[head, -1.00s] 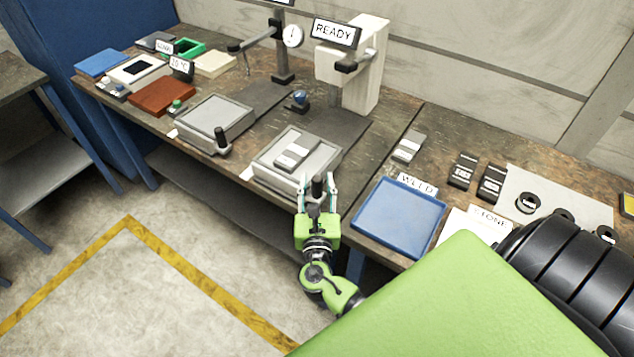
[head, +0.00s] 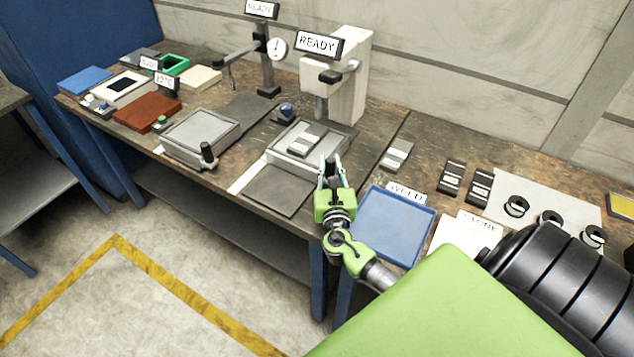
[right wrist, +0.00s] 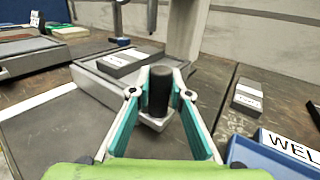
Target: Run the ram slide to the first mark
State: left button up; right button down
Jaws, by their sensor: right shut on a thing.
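The ram slide (head: 287,158) is a grey square platform on a dark flat base (head: 270,193), below the white press column (head: 345,75) marked READY. A grey block with a pale label (head: 305,140) lies on the slide. My right gripper (head: 331,168) is shut on the slide's black upright handle (right wrist: 160,88) at its front right corner; the fingers stand on both sides of it in the right wrist view. A white strip (head: 250,172) runs along the base's left side; no separate marks can be made out on it. My left gripper is not in view.
A second grey platform with a black handle (head: 207,150) stands to the left. A blue tray (head: 395,225) labelled WELD lies just right of my right gripper. A dial gauge on a stand (head: 277,48) is behind. Dark blocks (head: 452,178) lie further right.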

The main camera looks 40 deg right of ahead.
jog(key=shift+w+d, duration=0.2)
jog(key=shift+d, duration=0.3)
jog(key=c, duration=1.9)
grip_release()
jog(key=v, duration=1.2)
